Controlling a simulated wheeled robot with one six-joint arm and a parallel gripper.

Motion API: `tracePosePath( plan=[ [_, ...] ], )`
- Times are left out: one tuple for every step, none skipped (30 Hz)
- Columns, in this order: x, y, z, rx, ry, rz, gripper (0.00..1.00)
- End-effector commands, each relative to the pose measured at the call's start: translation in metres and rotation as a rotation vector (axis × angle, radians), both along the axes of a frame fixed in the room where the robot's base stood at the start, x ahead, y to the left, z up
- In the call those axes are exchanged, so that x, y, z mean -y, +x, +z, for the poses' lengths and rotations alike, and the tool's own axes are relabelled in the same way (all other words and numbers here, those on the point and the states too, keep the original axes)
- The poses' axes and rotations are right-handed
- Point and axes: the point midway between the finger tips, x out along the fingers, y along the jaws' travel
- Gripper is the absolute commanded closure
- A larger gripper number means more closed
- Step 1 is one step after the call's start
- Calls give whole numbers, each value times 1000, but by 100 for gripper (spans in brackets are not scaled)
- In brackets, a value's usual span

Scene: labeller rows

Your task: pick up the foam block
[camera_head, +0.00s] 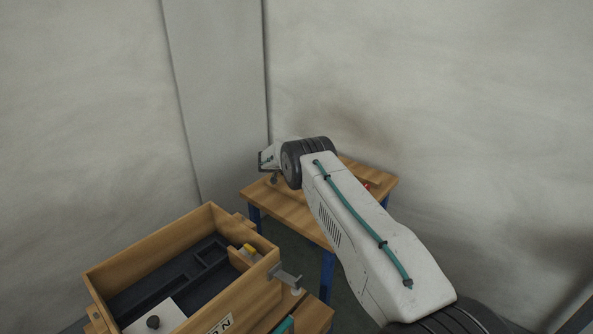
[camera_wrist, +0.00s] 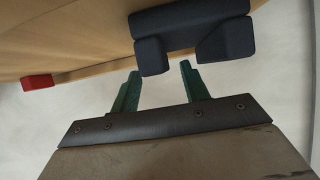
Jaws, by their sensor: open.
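A dark blue-grey piece (camera_wrist: 190,22) with a long bar and two blocky ends shows at the table edge in the wrist view. I cannot tell for sure whether it is the foam block. A small red block (camera_wrist: 38,81) is at the left in the same view, and a red bit (camera_head: 366,186) shows beside my arm in the head view. My gripper (camera_wrist: 160,69) has its two green fingers apart, with nothing held between them. Its fingertips point at the nearer left end of the dark piece; contact cannot be told. In the head view my arm hides much of the tabletop.
A wooden table (camera_head: 287,209) with blue legs stands under my arm. Pale walls stand close behind the table.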

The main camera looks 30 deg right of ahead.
Motion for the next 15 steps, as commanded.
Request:
tracePosePath(
  plan=[
    [3, 1, -2, 0, 0, 0, 55],
    [4, 1, -2, 0, 0, 0, 55],
    [5, 2, -3, -1, 0, 0, 55],
    [5, 2, -2, 0, 0, 1, 55],
    [5, 2, -2, 0, 0, 1, 55],
    [4, 2, -2, 0, 0, 1, 55],
    [4, 2, -2, 0, 0, 1, 55],
    [4, 2, -2, 0, 0, 1, 55],
    [4, 2, -2, 0, 0, 1, 60],
    [5, 2, -2, -1, 0, 0, 68],
    [4, 2, -2, -1, 0, 0, 77],
    [4, 2, -2, -1, 0, 0, 88],
    [4, 2, -2, -1, 0, 0, 96],
    [4, 2, -2, 0, 0, 1, 100],
    [4, 2, -2, -1, 0, 0, 100]
  ],
)
